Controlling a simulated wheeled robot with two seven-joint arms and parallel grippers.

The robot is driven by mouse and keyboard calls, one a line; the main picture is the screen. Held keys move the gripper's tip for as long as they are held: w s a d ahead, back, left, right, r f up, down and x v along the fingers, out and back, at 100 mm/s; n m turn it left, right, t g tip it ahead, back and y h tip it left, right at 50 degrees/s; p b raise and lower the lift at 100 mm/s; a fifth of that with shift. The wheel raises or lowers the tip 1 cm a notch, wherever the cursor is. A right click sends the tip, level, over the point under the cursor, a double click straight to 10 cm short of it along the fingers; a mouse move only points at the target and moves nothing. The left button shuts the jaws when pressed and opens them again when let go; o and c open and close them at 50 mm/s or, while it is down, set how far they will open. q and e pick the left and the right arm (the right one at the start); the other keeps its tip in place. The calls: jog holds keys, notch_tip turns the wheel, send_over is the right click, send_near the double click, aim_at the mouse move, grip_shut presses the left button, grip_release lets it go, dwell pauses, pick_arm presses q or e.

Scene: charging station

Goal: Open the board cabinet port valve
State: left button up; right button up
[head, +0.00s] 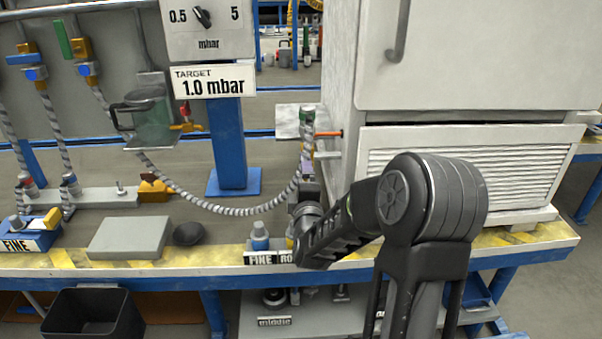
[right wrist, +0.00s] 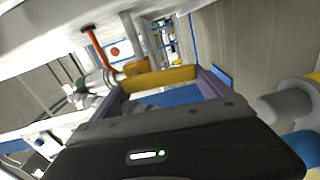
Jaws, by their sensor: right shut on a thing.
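The port valve (head: 307,140) sits at the left side of the white cabinet, at the end of the braided hose, with an orange-red lever (head: 328,133) pointing right toward the cabinet. My right gripper (head: 308,170) is just below the valve, partly hidden by my own arm. In the right wrist view, the purple fingers of my right gripper (right wrist: 160,86) stand at both ends of a yellow bar (right wrist: 160,77) and are shut on it. The orange lever (right wrist: 96,46) lies beyond, to the upper left, apart from the fingers. My left gripper is not in view.
The white cabinet (head: 470,60) stands close right of the gripper. The braided hose (head: 240,210) hangs to its left. A grey block (head: 130,238) and dark bowl (head: 188,234) lie farther left.

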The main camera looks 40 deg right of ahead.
jog(key=shift+s+d+f+n, duration=0.1)
jog(key=shift+f+n, duration=0.05)
jog(key=shift+n, duration=0.35)
jog(key=o, duration=1.9)
jog(key=p+v, duration=0.1)
jog(key=v, duration=0.6)
jog(key=shift+s+a+p, duration=0.25)
jog(key=shift+s+p, duration=0.05)
